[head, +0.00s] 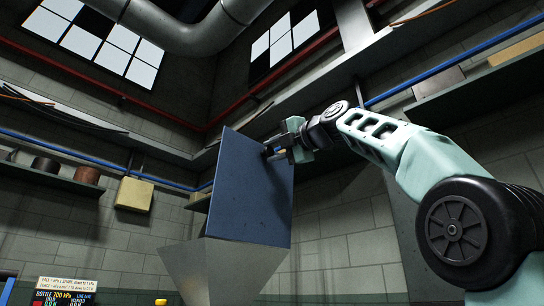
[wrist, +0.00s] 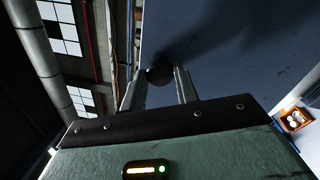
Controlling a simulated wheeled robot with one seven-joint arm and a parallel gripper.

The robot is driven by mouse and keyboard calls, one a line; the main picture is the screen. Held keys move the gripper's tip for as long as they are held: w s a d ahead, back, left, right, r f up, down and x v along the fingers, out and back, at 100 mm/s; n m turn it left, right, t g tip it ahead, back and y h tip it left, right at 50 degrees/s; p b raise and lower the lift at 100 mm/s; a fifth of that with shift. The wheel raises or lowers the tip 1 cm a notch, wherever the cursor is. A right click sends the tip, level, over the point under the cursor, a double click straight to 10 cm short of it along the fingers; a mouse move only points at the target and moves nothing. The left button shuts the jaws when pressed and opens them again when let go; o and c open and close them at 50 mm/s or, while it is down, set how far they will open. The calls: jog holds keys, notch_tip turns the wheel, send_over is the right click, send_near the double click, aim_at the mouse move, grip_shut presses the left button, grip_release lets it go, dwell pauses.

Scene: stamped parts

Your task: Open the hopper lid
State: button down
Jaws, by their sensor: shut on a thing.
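The hopper lid (head: 238,195) is a flat dark blue panel. It stands up steeply, tilted, above the pale metal hopper (head: 212,268). My gripper (head: 270,153) is at the upper right part of the lid, against its face. In the wrist view, the two fingers of my gripper (wrist: 160,86) are shut on a dark round handle (wrist: 160,75) on the lid. The lid's blue face (wrist: 235,50) fills much of that view and carries a shadow. The inside of the hopper is hidden.
A wall shelf with brown cans (head: 87,175) runs along the left. A yellow box (head: 134,194) hangs on the left wall. A sign (head: 67,284) shows at the lower left. Pipes (head: 185,32) run overhead. An orange bin (wrist: 295,119) shows at the wrist view's right.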

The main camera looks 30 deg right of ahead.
dwell(0.3)
jog(key=c, duration=1.1)
grip_release()
jog(key=shift+o, duration=0.2)
jog(key=b+v, duration=0.5)
jog(key=v, duration=1.2)
jog(key=shift+s, duration=0.2)
jog(key=shift+f, duration=0.1)
